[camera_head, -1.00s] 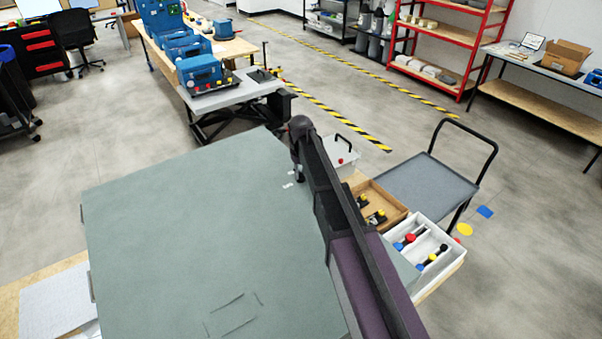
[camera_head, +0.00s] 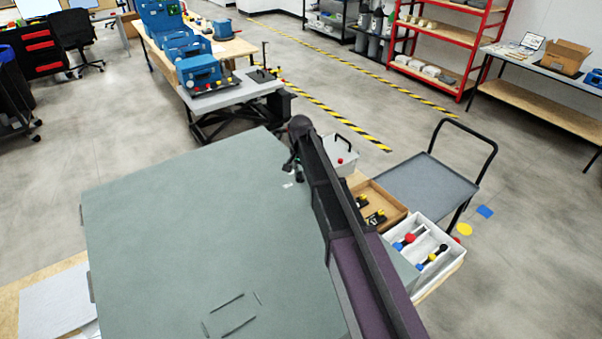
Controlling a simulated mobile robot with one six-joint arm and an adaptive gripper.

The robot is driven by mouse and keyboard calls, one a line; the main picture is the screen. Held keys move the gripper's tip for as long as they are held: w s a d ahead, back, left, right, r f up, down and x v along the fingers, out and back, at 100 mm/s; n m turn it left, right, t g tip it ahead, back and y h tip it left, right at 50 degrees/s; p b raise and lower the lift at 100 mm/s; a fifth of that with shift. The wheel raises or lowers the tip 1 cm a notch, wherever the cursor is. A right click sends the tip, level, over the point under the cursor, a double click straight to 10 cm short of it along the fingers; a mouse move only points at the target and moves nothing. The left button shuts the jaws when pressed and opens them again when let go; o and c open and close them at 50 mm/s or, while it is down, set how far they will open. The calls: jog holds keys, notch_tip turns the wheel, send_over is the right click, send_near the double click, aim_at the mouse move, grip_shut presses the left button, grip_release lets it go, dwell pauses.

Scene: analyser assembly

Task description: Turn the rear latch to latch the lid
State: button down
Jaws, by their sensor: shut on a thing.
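The lid (camera_head: 190,200) is a large flat grey-green panel that fills the lower left and middle. My gripper (camera_head: 291,168) is small and dark at the lid's far right edge, below the end of my arm. It is shut on a small part there, by its place the rear latch. The latch itself is hidden by the gripper and too small to make out. A small pale mark (camera_head: 288,185) shows on the lid just below the gripper. My arm covers part of the lid's right side.
Right of my arm stand a light box with a black handle (camera_head: 341,158), a wooden tray (camera_head: 390,199) and a white bin of coloured-ended parts (camera_head: 448,259). A grey trolley (camera_head: 425,180) stands beyond. A table with a blue machine (camera_head: 203,75) is farther back.

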jog(key=m, duration=0.6)
jog(key=shift+m, duration=0.3)
jog(key=shift+w, duration=0.1)
jog(key=c, duration=0.6)
grip_release()
jog(key=shift+r, duration=0.1)
